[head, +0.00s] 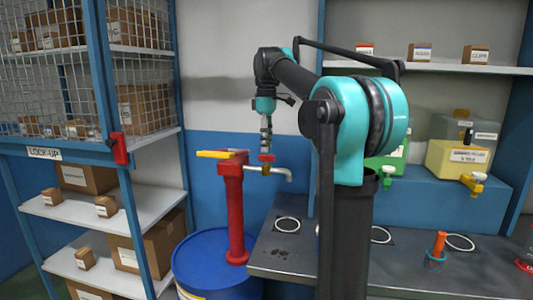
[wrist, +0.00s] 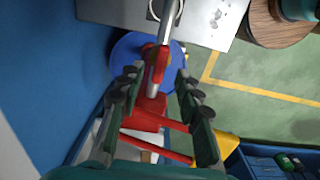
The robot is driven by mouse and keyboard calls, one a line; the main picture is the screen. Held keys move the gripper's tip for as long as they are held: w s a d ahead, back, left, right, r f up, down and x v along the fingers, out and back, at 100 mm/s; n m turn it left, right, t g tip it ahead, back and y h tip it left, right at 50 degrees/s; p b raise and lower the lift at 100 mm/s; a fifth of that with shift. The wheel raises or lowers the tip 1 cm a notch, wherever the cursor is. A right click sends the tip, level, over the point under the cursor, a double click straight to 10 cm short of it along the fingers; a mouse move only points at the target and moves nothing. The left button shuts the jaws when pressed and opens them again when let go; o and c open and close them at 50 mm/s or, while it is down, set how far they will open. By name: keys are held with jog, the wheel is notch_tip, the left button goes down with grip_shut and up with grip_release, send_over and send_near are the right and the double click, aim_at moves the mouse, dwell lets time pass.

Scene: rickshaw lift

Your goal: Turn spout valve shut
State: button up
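A red pump (head: 234,205) stands upright on a blue drum (head: 215,262), with a yellow lever at its top. A metal spout (head: 283,170) runs right from it and bends down. The small red valve handle (head: 266,157) sits on top of the spout. My gripper (head: 266,138) points down just above the handle. In the wrist view, my gripper (wrist: 158,76) is open, with its two fingers on either side of the red valve handle (wrist: 157,62) and the spout (wrist: 168,25). I cannot tell whether a finger touches the handle.
A grey bench (head: 345,262) with ring plates is to the right. Yellow (head: 460,157) and green (head: 393,155) containers with taps stand on a blue ledge behind it. A mesh-fronted lock-up shelf (head: 120,60) with boxes is at the left. High shelves hold small boxes.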

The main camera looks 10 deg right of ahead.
aim_at(267, 159)
jog(key=shift+f, duration=1.85)
jog(key=shift+c, duration=0.3)
grip_shut()
